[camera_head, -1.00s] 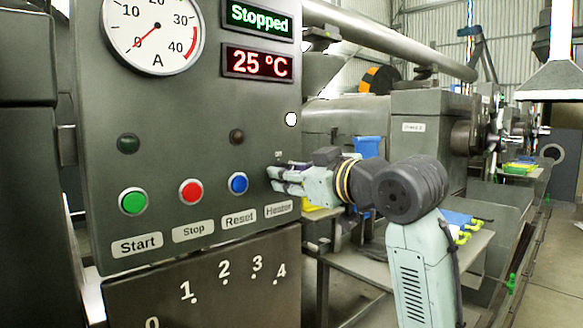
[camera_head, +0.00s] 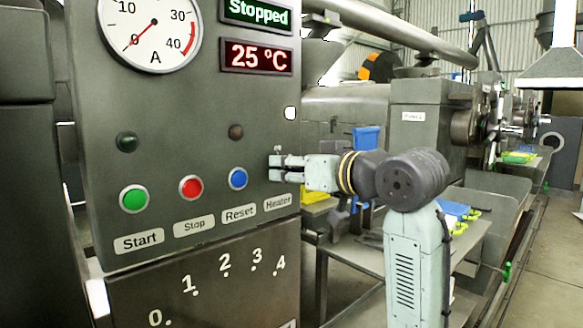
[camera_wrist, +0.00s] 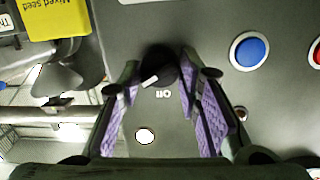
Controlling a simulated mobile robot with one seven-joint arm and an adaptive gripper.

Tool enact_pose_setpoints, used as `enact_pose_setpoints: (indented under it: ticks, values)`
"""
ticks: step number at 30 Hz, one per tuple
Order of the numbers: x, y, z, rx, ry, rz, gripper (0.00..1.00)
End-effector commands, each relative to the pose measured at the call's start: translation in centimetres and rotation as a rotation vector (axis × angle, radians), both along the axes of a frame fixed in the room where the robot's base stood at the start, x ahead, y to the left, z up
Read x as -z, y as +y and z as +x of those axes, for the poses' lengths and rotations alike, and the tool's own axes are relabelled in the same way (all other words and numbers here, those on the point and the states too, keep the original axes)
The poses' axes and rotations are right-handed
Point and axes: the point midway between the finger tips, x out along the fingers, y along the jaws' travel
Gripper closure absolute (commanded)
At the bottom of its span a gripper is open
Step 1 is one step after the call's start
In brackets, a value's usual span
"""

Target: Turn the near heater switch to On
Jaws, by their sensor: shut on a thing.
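The near heater switch is a round black knob (camera_wrist: 158,62) on the grey panel, in the middle of the wrist view. Its short white mark sits at the lower left of the knob, slanted and close to the white "On" lettering (camera_wrist: 163,93), which appears upside down there. My gripper (camera_wrist: 160,75) has its purple-padded fingers on either side of the knob and is shut on it. In the head view, my gripper (camera_head: 277,168) is against the panel's right edge, above the Heater label (camera_head: 278,202), and hides the knob.
A blue Reset button (camera_head: 238,178), a red Stop button (camera_head: 191,187) and a green Start button (camera_head: 134,199) are left of my gripper. The display (camera_head: 257,57) reads 25 °C, under "Stopped". A metal table (camera_head: 355,255) stands right of the panel.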

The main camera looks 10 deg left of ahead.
Motion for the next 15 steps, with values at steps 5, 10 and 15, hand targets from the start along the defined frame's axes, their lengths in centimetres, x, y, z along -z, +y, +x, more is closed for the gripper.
enact_pose_setpoints:
  ticks: [5,10,15]
  values:
    - [0.04,0.1,-0.07,-0.002,0.0,-0.001,0.96]
    - [0.03,0.07,-0.05,-0.002,0.0,-0.001,0.59]
    - [0.0,0.04,-0.02,-0.001,-0.001,0.0,0.49]
